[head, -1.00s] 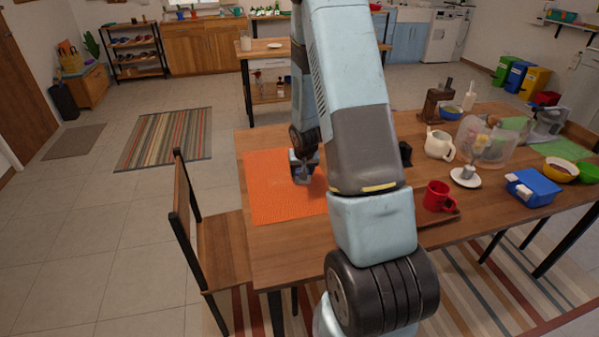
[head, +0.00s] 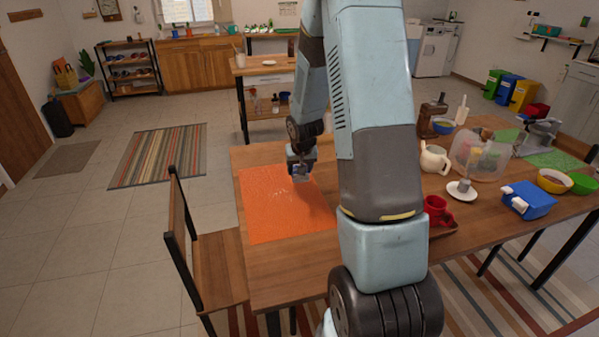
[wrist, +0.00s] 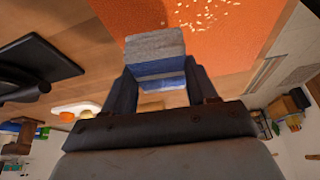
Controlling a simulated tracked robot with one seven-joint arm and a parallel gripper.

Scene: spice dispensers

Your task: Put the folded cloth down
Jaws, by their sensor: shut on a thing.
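My gripper (head: 300,170) hangs over the back edge of the orange mat (head: 275,215) on the wooden table. In the wrist view, my gripper (wrist: 160,85) is shut on the folded cloth (wrist: 155,47), a small grey and blue striped piece between the two fingers. The cloth appears to be above the table, with its grey end out past the fingertips. The orange mat also shows in the wrist view (wrist: 225,55), with pale crumbs scattered on it. In the head view the cloth is too small to make out clearly.
A red mug (head: 436,211), a cream pitcher (head: 434,158), a clear container (head: 480,155) and a blue box (head: 528,199) stand on the right of the table (head: 300,268). A wooden chair (head: 215,262) stands at the left. Most of the mat is clear of large objects.

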